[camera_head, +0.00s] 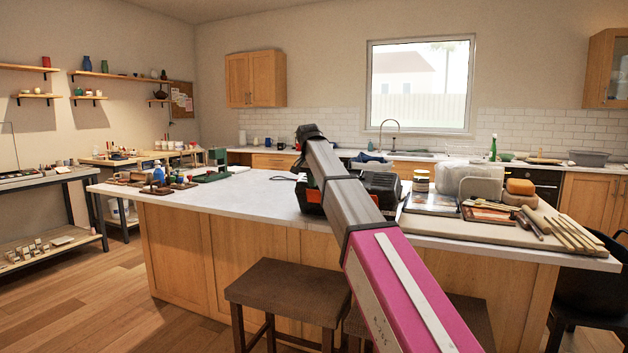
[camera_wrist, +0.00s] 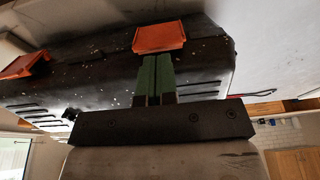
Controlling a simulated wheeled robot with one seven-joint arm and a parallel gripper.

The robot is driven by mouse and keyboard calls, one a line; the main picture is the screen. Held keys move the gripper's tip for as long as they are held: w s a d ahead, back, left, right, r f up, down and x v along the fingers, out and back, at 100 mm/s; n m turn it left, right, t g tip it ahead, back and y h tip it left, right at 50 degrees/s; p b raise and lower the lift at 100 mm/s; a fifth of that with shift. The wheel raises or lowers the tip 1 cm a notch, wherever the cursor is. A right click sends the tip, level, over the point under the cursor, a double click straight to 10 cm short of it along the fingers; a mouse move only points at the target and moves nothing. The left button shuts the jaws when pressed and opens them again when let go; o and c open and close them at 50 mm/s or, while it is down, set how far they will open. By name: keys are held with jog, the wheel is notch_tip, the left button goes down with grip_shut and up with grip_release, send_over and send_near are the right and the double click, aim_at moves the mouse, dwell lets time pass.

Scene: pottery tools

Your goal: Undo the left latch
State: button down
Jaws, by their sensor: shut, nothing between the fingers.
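A black toolbox with orange latches (camera_head: 382,184) stands on the island counter, partly hidden behind my arm. In the wrist view the speckled black toolbox (camera_wrist: 90,72) fills the upper part. One orange latch (camera_wrist: 159,36) is at the top centre, and a second orange latch (camera_wrist: 24,64) is at the left edge. The wrist view appears upside down, so the centre latch seems to be the left one. My gripper (camera_wrist: 158,58) has its green fingers shut together, with tips at the lower edge of the centre latch. I cannot tell whether they touch. The head view hides my gripper.
The island counter (camera_head: 250,196) is mostly bare left of the toolbox. Right of it are a jar (camera_head: 421,181), a clear tub and a board (camera_head: 470,227) with wooden tools. Small tools and bottles stand at the far left end. Stools (camera_head: 287,291) stand in front.

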jog(key=shift+s+f, duration=0.4)
jog(key=shift+f, duration=0.2)
jog(key=shift+s+f, duration=0.35)
jog(key=shift+f, duration=0.25)
jog(key=shift+w+d, duration=0.1)
jog(key=shift+d, duration=0.05)
jog(key=shift+r, duration=1.3)
jog(key=v, duration=0.5)
jog(key=shift+a+r, duration=0.4)
jog(key=shift+a, duration=0.05)
